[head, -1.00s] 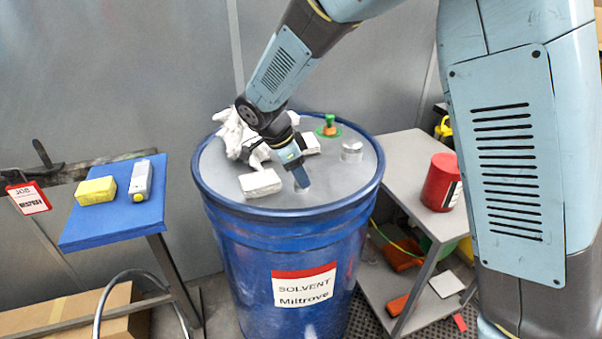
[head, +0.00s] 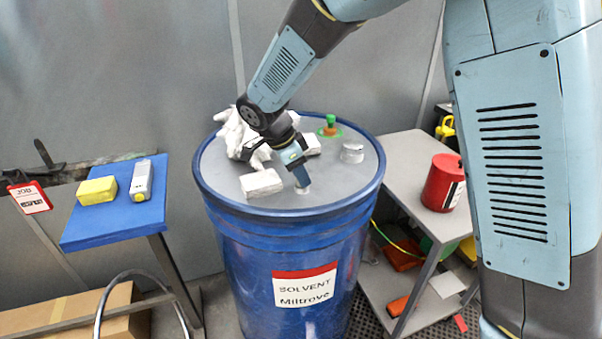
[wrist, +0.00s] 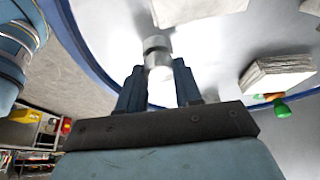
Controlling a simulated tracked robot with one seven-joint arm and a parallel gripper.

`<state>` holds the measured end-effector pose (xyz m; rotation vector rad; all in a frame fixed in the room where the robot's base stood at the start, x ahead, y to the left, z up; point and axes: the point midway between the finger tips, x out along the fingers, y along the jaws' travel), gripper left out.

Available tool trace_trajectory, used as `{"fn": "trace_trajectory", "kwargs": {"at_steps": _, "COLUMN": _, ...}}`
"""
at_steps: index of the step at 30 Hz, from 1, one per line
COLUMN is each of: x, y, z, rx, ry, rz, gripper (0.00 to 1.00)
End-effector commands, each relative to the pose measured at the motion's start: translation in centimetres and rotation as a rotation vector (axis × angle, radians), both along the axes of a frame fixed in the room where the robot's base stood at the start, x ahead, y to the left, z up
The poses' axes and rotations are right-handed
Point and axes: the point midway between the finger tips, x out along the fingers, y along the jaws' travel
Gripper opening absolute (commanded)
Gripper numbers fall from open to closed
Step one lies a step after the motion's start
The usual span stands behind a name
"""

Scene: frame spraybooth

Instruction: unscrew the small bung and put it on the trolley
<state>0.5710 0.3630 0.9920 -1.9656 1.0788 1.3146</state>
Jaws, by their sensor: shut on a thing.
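The small bung (wrist: 157,57) is a pale metal cylinder in the drum's grey top, near its front edge. My gripper (head: 302,186) points down at the drum top and is shut on the bung; the wrist view shows the bung between the two fingers (wrist: 160,90). In the head view the fingers mostly hide it. The blue solvent drum (head: 240,240) stands upright. A larger silvery cap (head: 352,153) sits on the drum top further right. The grey trolley (head: 408,150) stands to the right of the drum.
On the drum top are white stacked pads (head: 261,183), a white crumpled cloth (head: 233,134) and a green fitting (head: 331,123). A red can (head: 443,183) stands on the trolley's upper shelf. A blue-topped stand (head: 110,222) at left holds a yellow block (head: 97,190) and a grey device (head: 141,181).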

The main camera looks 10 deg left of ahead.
Motion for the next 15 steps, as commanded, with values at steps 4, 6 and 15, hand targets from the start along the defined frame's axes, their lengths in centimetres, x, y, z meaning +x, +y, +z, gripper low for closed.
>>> {"fn": "trace_trajectory", "kwargs": {"at_steps": 4, "x": 0.0, "y": 0.0, "z": 0.4, "rx": 0.000, "ry": 0.000, "rz": 0.000, "gripper": 0.10}}
{"fn": "trace_trajectory", "kwargs": {"at_steps": 6, "x": 0.0, "y": 0.0, "z": 0.6, "rx": 0.000, "ry": 0.000, "rz": 0.000, "gripper": 0.10}}
{"fn": "trace_trajectory", "kwargs": {"at_steps": 15, "x": 0.0, "y": 0.0, "z": 1.6, "rx": 0.000, "ry": -0.001, "rz": 0.000, "gripper": 0.10}}
